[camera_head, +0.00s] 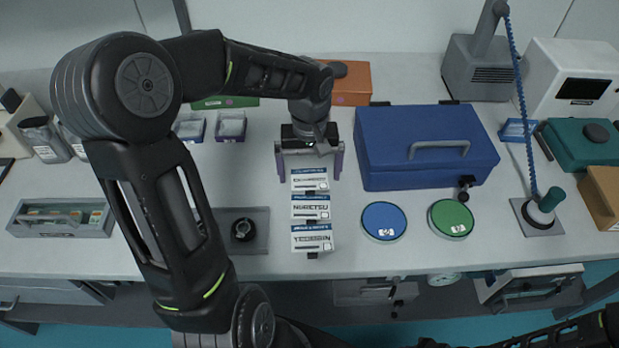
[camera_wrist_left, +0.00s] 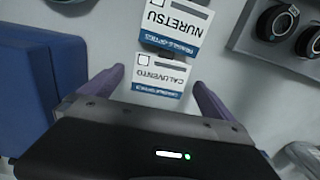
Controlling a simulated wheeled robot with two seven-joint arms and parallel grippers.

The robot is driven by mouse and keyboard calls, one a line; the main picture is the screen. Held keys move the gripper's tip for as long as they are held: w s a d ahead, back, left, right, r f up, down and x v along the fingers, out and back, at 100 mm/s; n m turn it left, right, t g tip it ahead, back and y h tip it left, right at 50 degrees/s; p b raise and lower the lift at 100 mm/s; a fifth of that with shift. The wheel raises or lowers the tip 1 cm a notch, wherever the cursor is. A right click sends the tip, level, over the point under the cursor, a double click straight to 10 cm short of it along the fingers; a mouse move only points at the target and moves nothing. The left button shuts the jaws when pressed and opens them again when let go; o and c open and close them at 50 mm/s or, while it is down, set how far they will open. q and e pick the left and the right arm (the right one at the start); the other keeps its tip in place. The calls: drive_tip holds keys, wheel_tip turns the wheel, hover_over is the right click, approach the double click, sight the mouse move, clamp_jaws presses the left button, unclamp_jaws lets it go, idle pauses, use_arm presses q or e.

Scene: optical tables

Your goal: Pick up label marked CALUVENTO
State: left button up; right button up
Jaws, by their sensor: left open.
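The CALUVENTO label (camera_wrist_left: 160,75) is a white card with a blue edge strip. In the left wrist view it lies between and just ahead of the fingertips of my open left gripper (camera_wrist_left: 157,82). In the head view the label (camera_head: 310,180) is the farthest of a column of three labels, right by the fingers of the left gripper (camera_head: 310,172). I cannot tell whether the fingers touch it. The NURETSU label (camera_head: 311,206) lies nearer, also seen in the left wrist view (camera_wrist_left: 176,30). My right gripper is not in view.
A third label (camera_head: 312,238) lies nearest the front edge. A blue case (camera_head: 425,140) stands close on the right. Blue (camera_head: 384,221) and green (camera_head: 451,218) discs lie at front right. A grey plate with a dark round part (camera_head: 243,229) is left of the labels.

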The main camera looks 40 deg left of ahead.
sight(309, 179)
use_arm(q)
drive_tip(key=shift+f, duration=0.2)
drive_tip(key=shift+c, duration=0.6)
drive_tip(key=c, duration=1.2)
drive_tip(key=shift+c, duration=0.2)
drive_tip(key=shift+r+p, duration=0.3)
drive_tip(key=shift+r, duration=0.2)
wheel_tip(309, 179, up, 10)
drive_tip(key=b, duration=0.1)
drive_tip(key=shift+f, duration=0.2)
